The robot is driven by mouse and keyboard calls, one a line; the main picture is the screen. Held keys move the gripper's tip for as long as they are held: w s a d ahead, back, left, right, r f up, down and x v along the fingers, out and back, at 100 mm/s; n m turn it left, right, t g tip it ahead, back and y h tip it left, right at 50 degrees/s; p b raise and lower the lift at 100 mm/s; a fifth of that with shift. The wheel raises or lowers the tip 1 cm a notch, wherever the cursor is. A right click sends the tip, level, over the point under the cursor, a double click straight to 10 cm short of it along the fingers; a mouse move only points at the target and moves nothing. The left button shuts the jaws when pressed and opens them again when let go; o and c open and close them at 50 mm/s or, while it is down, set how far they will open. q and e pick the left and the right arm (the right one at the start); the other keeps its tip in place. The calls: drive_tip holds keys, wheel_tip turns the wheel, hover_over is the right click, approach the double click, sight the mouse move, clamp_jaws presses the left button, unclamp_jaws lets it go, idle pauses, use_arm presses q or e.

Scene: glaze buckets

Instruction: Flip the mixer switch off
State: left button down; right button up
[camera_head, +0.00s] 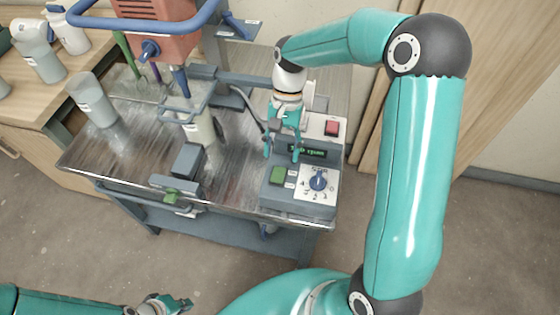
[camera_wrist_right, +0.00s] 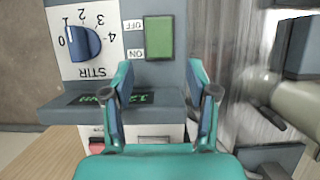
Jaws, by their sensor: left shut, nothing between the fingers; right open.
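The mixer's control box (camera_head: 301,203) stands at the right end of the metal table. On it is a green switch (camera_head: 278,175), which shows larger in the wrist view (camera_wrist_right: 159,37) beside OFF and ON labels. Which side is pressed in, I cannot tell. A small display (camera_head: 313,153) glows with green digits ending in "rpm". My right gripper (camera_head: 282,157) is open above the box. In the wrist view its fingers (camera_wrist_right: 159,72) are spread to either side just short of the switch, with nothing between them. My left gripper (camera_head: 172,304) is shut and empty at the bottom left, away from the table.
A blue STIR dial (camera_head: 318,180) sits beside the green switch, and a red button (camera_head: 332,128) lies behind the display. The mixer's red head (camera_head: 158,30) stands over the metal table (camera_head: 120,170). A grey cup (camera_head: 92,98) and pale bottles (camera_head: 40,55) are at the left.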

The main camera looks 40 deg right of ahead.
sight(280, 169)
drive_tip(key=shift+x, duration=1.85)
clamp_jaws()
drive_tip(key=t+h+b, duration=0.2)
drive_tip(key=b, duration=0.1)
drive_tip(key=shift+s+a, duration=0.25)
drive_tip(key=shift+a, duration=0.1)
drive_tip(key=shift+s+r+t+h+b, duration=0.1)
drive_tip(key=shift+r+t+h+b, duration=0.3)
drive_tip(key=shift+b, duration=0.3)
unclamp_jaws()
